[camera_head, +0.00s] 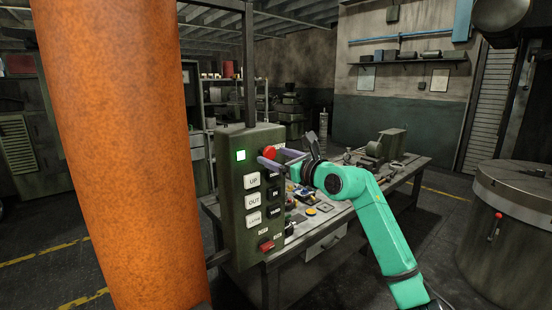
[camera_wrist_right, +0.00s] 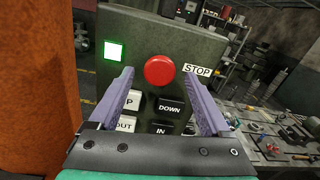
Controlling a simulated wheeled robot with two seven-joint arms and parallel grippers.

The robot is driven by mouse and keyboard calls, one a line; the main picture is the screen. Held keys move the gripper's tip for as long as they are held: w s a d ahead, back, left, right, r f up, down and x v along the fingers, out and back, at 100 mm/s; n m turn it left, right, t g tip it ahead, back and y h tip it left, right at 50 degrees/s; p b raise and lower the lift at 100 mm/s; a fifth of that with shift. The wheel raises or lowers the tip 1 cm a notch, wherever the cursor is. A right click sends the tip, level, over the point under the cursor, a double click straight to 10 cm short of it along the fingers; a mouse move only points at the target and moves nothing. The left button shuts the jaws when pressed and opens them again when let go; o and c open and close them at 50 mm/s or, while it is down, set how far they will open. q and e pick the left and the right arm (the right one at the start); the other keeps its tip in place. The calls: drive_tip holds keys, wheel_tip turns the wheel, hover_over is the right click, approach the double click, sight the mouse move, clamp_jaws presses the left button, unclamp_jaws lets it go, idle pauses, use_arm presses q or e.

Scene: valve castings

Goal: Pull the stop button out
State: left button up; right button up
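The red round stop button (camera_head: 269,153) is near the top of a grey-green control box (camera_head: 238,200). In the right wrist view the stop button (camera_wrist_right: 159,70) sits left of a white STOP label (camera_wrist_right: 198,70). My right gripper (camera_head: 272,157) reaches the box from the right. In the right wrist view its two purple fingers (camera_wrist_right: 160,88) are spread wide, one on each side below the button, with nothing between them. Whether the fingertips touch the panel cannot be told. My left gripper is not in view.
A lit green square (camera_head: 241,155) is left of the button. White and black push buttons, such as UP (camera_head: 252,181), and a red switch (camera_head: 266,245) are below. An orange column (camera_head: 120,150) stands close left. A workbench (camera_head: 335,215) with parts stands behind the box.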

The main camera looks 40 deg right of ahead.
drive_tip(key=shift+f, duration=0.1)
drive_tip(key=s+b, duration=0.8)
drive_tip(key=s, duration=0.6)
drive_tip(key=shift+s+a+b, duration=0.25)
drive_tip(key=shift+a+b, duration=0.05)
drive_tip(key=shift+a, duration=0.1)
